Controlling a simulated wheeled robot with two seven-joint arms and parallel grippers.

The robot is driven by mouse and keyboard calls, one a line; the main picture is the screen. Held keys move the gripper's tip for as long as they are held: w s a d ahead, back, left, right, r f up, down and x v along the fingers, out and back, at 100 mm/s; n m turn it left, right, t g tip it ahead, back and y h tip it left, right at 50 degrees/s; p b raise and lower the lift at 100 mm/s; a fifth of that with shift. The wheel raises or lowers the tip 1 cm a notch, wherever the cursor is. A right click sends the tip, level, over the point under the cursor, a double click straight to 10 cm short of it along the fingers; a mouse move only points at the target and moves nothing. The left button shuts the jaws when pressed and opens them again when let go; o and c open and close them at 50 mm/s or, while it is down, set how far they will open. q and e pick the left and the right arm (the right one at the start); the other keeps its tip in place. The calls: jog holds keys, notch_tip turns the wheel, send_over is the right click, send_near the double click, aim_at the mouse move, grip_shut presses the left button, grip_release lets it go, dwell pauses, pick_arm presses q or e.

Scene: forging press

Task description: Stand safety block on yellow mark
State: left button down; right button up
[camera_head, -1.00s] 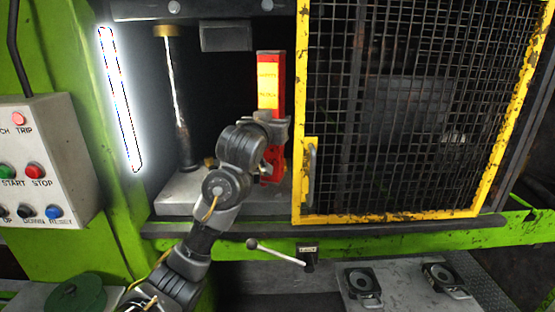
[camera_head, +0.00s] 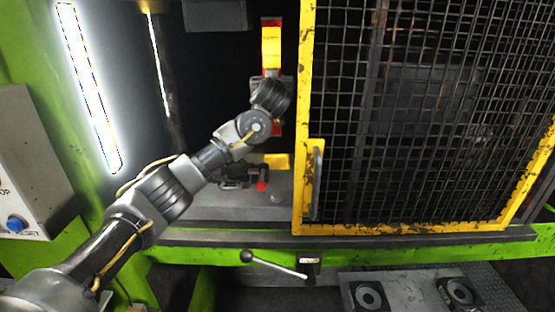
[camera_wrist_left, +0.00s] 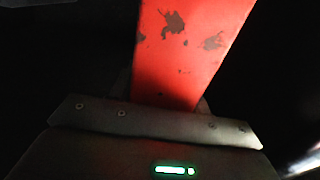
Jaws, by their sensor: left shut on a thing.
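The safety block, a tall red bar with a yellow label (camera_head: 272,48), is upright inside the press opening. My left gripper (camera_head: 279,88) is shut on it around its middle. Its scuffed red face (camera_wrist_left: 188,50) fills the upper middle of the left wrist view. A yellow mark (camera_head: 277,161) shows on the grey press bed (camera_head: 215,207), below the block's lower end in the picture. A dark gap shows between the block's lower end and the mark, so the block seems off the bed. My right gripper is not in view.
A yellow-framed mesh guard (camera_head: 305,130) stands close to the right of the block. A dark fixture with a red knob (camera_head: 261,186) sits on the bed left of the mark. A bright lamp (camera_head: 88,90) and a column (camera_head: 160,80) are at left. A lever (camera_head: 275,264) juts out below.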

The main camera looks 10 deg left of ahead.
pick_arm(q)
jog(key=f+p, duration=0.1)
jog(key=f, duration=0.2)
jog(key=d+f+p, duration=0.1)
jog(key=f+p, duration=0.1)
jog(key=f, duration=0.1)
jog(key=shift+d+f+p, duration=0.2)
jog(key=shift+p, duration=0.1)
notch_tip(320, 180, down, 3)
jog(key=shift+w+f+p, duration=0.15)
jog(key=shift+p, duration=0.6)
jog(key=shift+a, duration=0.1)
